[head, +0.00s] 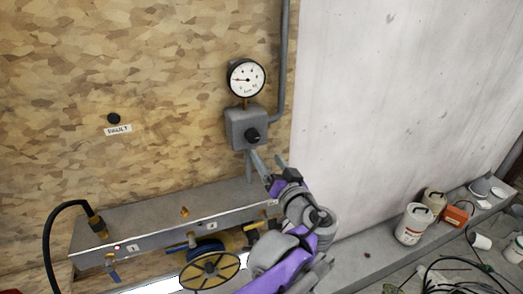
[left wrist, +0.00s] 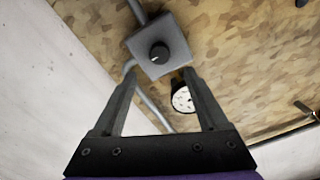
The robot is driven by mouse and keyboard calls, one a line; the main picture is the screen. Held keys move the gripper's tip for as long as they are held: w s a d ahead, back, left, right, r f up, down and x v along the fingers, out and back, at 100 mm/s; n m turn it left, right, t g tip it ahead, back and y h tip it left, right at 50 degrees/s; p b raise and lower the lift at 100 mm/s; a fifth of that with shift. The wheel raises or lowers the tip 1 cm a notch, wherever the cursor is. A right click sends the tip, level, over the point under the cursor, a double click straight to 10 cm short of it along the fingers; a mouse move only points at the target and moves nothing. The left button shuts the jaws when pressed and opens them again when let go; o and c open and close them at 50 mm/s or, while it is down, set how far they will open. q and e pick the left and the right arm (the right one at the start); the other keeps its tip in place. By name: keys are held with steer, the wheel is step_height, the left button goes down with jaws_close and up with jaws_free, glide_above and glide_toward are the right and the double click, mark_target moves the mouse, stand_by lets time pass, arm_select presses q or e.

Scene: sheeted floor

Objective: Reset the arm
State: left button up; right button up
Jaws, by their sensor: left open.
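My left gripper (head: 266,157) is in front of the panel, just below a grey box (head: 237,128) with a black knob (head: 252,135). Its purple and grey arm comes up from the bottom of the head view. In the left wrist view the two fingers of the left gripper (left wrist: 160,75) are spread with nothing between them. The knob (left wrist: 159,53) is beyond the fingertips there, and I see no contact. A round white gauge (head: 246,78) stands above the box. My right gripper is not in view.
A metal manifold (head: 150,222) with blue-handled valves runs along the panel's foot. A yellow handwheel (head: 210,270) is left of my arm. A black button (head: 114,118) sits above a FAULT label (head: 118,130). Buckets (head: 412,224) and cables lie at the right.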

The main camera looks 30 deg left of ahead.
arm_select(q)
steer(key=shift+v, duration=1.15)
steer(key=shift+f, duration=0.1)
steer(key=s+a+f+m+g+h, duration=0.1)
steer(key=s+a+f+g+h, duration=0.15)
steer(key=s+f, duration=0.35)
steer(key=s+a+f+m+g+h, duration=0.1)
steer(key=s+f+g+h, duration=0.25)
steer(key=f, duration=0.55)
steer(key=s+d+f+m+h, duration=0.2)
steer(key=s+d+f+h, duration=0.5)
steer(key=s+d+f, duration=0.2)
steer(key=shift+s+f+m+h, duration=0.25)
steer(key=shift+m+h, duration=0.05)
steer(key=shift+m, duration=0.1)
stand_by(0.4)
